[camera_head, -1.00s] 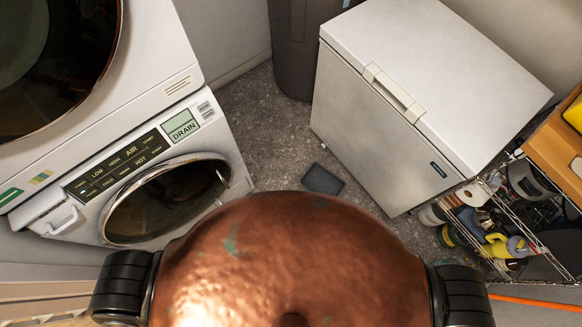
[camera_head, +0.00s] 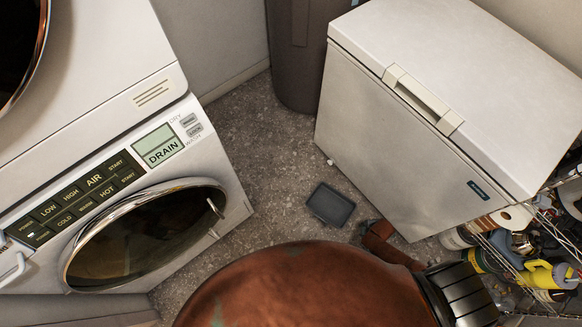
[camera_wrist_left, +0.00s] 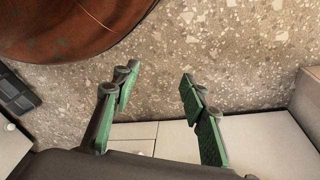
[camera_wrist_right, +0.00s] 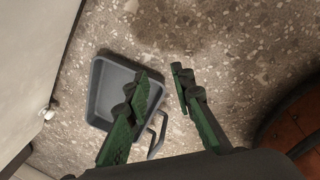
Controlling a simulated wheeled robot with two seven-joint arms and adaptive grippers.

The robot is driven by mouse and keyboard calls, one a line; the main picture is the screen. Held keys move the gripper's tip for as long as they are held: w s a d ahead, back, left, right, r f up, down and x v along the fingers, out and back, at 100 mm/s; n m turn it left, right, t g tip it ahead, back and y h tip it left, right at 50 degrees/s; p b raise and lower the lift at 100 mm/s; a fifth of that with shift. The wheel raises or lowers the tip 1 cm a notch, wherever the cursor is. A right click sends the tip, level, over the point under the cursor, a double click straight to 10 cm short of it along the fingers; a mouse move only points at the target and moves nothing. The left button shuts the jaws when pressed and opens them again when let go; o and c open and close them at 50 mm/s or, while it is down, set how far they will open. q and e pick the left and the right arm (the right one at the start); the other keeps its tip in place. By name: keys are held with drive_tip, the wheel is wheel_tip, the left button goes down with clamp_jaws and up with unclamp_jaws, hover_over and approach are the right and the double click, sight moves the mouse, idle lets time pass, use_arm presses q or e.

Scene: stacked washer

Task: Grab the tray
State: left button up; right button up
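The tray (camera_head: 330,204) is a small dark grey rectangular tray with a raised rim, lying on the speckled floor between the washer and the white chest. The right wrist view also shows the tray (camera_wrist_right: 112,78), with a looped handle at its lower right. My right gripper (camera_wrist_right: 161,72) is open and empty, its fingers above the tray's right side in that view; I cannot tell the height gap. My left gripper (camera_wrist_left: 158,75) is open and empty above bare floor. Neither gripper's fingers show in the head view.
The stacked washer (camera_head: 200,235) stands on the left, its round door shut. A white chest freezer (camera_head: 375,135) stands at the right. A dark bin (camera_head: 300,60) is at the back. A wire shelf with bottles (camera_head: 545,275) is at the lower right.

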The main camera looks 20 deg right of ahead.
use_arm(q)
drive_tip(key=w+d+r+h+b, duration=0.1)
drive_tip(key=w+d+r+b, duration=0.3)
drive_tip(key=r+b, duration=0.5)
use_arm(e)
drive_tip(key=w+a+f+n+b, duration=0.1)
drive_tip(key=w+f+n, duration=0.1)
drive_tip(key=f+n, duration=0.1)
drive_tip(key=w+f+n+g+b, duration=0.1)
drive_tip(key=w+f+n, duration=0.2)
drive_tip(key=n, duration=0.1)
drive_tip(key=w+a+f+n+b, duration=0.1)
drive_tip(key=w+f+n, duration=0.2)
drive_tip(key=shift+w+a+f+y, duration=0.2)
drive_tip(key=shift+a+f+y, duration=0.1)
drive_tip(key=shift+y, duration=0.1)
wheel_tip(320, 180, down, 4)
drive_tip(key=b, duration=0.2)
drive_tip(key=shift+s+a+r+b, duration=0.1)
drive_tip(key=shift+r+b, duration=0.1)
drive_tip(key=shift+b, duration=0.1)
use_arm(q)
drive_tip(key=w+d+f+t, duration=0.2)
drive_tip(key=w+f+t, duration=0.2)
drive_tip(key=w+f, duration=0.3)
drive_tip(key=shift+f+n+t+h+b, duration=0.3)
drive_tip(key=shift+f+h+b, duration=0.1)
drive_tip(key=shift+f, duration=0.3)
use_arm(e)
drive_tip(key=shift+f, duration=0.55)
